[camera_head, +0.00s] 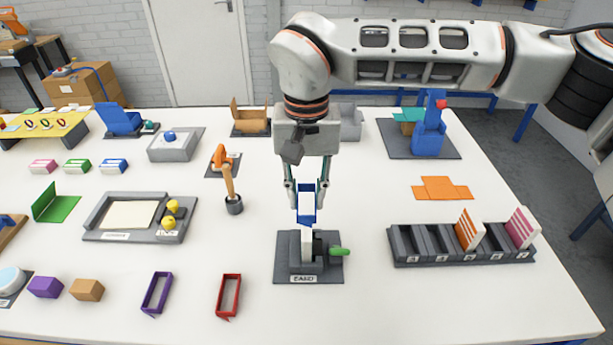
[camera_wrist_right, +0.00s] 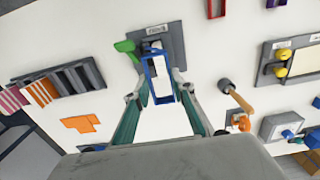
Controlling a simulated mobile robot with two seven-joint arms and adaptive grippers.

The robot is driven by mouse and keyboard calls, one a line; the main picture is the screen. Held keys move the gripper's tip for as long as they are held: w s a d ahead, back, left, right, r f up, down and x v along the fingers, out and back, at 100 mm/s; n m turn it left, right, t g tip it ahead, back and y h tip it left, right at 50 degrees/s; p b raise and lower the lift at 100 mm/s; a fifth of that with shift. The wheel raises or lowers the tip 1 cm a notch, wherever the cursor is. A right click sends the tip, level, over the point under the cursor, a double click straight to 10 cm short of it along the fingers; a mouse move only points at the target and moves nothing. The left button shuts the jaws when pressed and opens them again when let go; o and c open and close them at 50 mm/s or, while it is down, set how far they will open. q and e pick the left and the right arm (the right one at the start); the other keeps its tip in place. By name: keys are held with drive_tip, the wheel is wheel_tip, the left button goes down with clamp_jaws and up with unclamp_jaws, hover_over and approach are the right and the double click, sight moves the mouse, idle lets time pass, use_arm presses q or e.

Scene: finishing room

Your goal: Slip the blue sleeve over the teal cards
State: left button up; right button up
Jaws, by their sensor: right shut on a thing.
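The blue sleeve (camera_head: 306,218) is an open rectangular band. My right gripper (camera_head: 306,199) is shut on it, a finger on each side, and holds it above the table. It also shows between the fingers in the right wrist view (camera_wrist_right: 149,82). Below it in the head view, a pale upright block (camera_head: 307,243), seemingly the cards, stands in a grey labelled holder (camera_head: 283,264) with a green handle (camera_head: 340,251). No teal shows clearly on this block. The sleeve appears above the block; whether they touch I cannot tell. My left gripper is not in view.
A purple band (camera_head: 150,300) and a red band (camera_head: 220,304) lie at the front left. A grey slotted rack (camera_head: 410,262) with striped cards is on the right. A brown-handled tool (camera_head: 228,183) stands left of the gripper. The front right tabletop is clear.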

drive_tip(key=shift+s+f, duration=0.25)
drive_tip(key=shift+f, duration=0.15)
drive_tip(key=shift+f+b, duration=0.3)
drive_tip(key=shift+b, duration=0.05)
drive_tip(key=shift+w+f+b, duration=0.1)
drive_tip(key=shift+f+b, duration=0.7)
drive_tip(key=shift+f, duration=0.6)
drive_tip(key=shift+f+b, duration=0.3)
drive_tip(key=shift+b, duration=0.05)
drive_tip(key=shift+f, duration=0.25)
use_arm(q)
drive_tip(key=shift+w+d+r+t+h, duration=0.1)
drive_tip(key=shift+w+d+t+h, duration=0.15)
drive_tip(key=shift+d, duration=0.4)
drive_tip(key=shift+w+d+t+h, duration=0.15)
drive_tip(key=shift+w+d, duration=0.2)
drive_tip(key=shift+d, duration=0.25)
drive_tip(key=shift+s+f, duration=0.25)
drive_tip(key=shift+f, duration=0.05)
